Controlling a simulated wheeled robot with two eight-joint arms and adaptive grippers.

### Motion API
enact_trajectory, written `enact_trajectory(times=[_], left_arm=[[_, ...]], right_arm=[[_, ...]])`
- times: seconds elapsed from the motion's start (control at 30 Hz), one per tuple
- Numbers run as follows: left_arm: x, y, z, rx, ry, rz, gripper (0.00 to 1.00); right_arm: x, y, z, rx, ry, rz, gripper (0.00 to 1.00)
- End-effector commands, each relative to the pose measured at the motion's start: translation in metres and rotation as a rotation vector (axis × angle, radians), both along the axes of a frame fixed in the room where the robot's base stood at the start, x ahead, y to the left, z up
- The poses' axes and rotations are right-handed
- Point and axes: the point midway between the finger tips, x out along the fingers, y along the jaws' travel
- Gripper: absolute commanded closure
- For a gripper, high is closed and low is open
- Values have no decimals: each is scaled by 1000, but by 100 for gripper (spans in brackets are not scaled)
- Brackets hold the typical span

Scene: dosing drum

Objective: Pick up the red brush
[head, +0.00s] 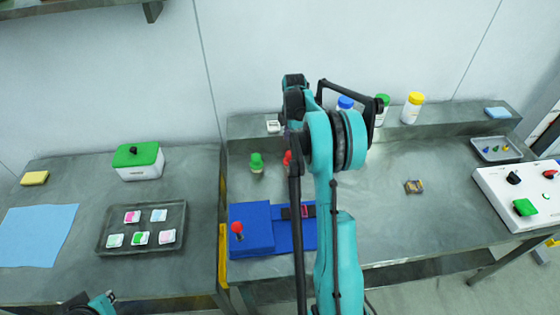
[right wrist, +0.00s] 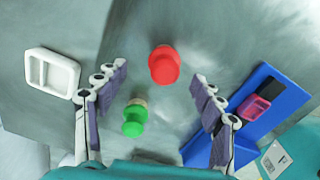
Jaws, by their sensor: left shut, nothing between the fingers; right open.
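The red brush (right wrist: 164,65) shows in the right wrist view as a round red knob seen from above. In the head view only a sliver of red (head: 287,158) shows beside my right arm. My right gripper (right wrist: 158,88) is open, its two fingers well apart on either side of the red knob. I cannot tell the height between them. A green brush (right wrist: 134,118) stands close by, and also shows in the head view (head: 257,162). My left gripper (head: 103,303) is shut and empty, low at the left, mostly cut off by the frame edge.
A blue block (head: 252,238) with a red-knobbed piece is in front of the brushes. A tray (head: 116,238) of small packs and a green-lidded box (head: 138,162) are at left. A white switch box (head: 515,200) is at right. A white dish (right wrist: 52,72) lies near my right gripper.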

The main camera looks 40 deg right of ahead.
Motion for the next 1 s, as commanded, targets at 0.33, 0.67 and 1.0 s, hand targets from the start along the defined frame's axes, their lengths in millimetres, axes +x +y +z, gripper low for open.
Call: enact_trajectory(times=[0.33,0.67,1.0], left_arm=[[0,0,-10,0,0,0,100],[0,0,-26,0,0,0,100],[0,0,-25,0,0,0,100]], right_arm=[[-1,-1,-35,2,5,12,32],[-6,6,-80,2,4,11,32],[-6,6,-80,2,4,11,58]])
